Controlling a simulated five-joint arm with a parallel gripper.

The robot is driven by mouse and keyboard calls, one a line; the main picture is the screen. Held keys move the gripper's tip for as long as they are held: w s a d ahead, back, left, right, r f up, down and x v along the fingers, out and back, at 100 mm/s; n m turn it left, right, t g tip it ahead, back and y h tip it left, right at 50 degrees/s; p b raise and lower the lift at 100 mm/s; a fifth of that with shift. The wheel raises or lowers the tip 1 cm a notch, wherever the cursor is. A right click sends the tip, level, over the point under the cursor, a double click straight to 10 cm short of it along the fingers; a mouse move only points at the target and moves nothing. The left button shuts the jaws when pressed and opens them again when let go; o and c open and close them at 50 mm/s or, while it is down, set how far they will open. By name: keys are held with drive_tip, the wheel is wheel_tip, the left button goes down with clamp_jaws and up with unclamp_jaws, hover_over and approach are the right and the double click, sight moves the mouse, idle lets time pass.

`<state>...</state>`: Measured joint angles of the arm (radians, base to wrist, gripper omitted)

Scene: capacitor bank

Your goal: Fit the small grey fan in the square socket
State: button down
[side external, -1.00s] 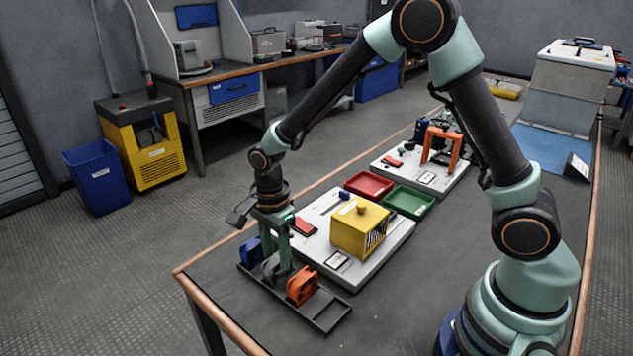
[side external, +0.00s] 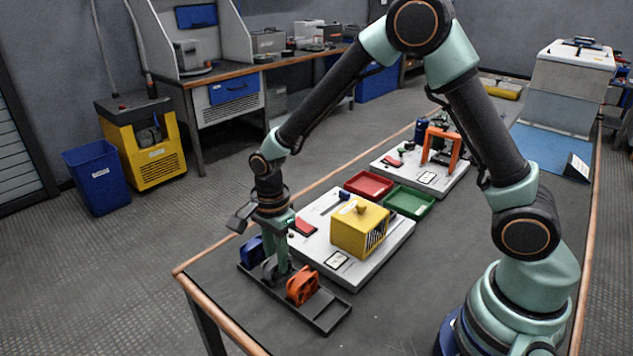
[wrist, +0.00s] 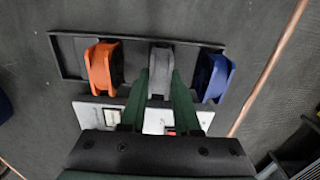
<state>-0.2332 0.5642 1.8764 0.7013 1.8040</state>
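The small grey fan (wrist: 160,70) stands in the dark tray, between an orange fan (wrist: 102,68) and a blue fan (wrist: 214,77). My gripper (wrist: 160,78) is lowered over the tray from above. Its two green fingers lie close against the two sides of the grey fan, shut on it. The fan still sits in the tray. In the side external view the fingers (side external: 275,262) hide part of the grey fan (side external: 269,272). I cannot clearly make out the square socket in either view.
The dark tray (side external: 325,319) lies near the table's front left edge. Behind it is a white board (side external: 375,250) with a yellow vented box (side external: 358,232). A red bin (side external: 369,185) and a green bin (side external: 408,202) stand beyond, before another board with an orange arch (side external: 441,146).

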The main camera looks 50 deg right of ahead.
drive_tip(key=shift+r, duration=0.1)
drive_tip(key=shift+r, duration=3.45)
drive_tip(key=shift+r, duration=0.25)
wheel_tip(320, 180, up, 8)
drive_tip(key=s+d, duration=0.4)
drive_tip(key=d, duration=1)
drive_tip(key=s+d, duration=0.4)
drive_tip(key=d, duration=1)
drive_tip(key=shift+w+a+f, duration=0.15)
drive_tip(key=shift+f, duration=2.5)
drive_tip(key=shift+w+a+f, duration=0.1)
drive_tip(key=shift+f, duration=2.5)
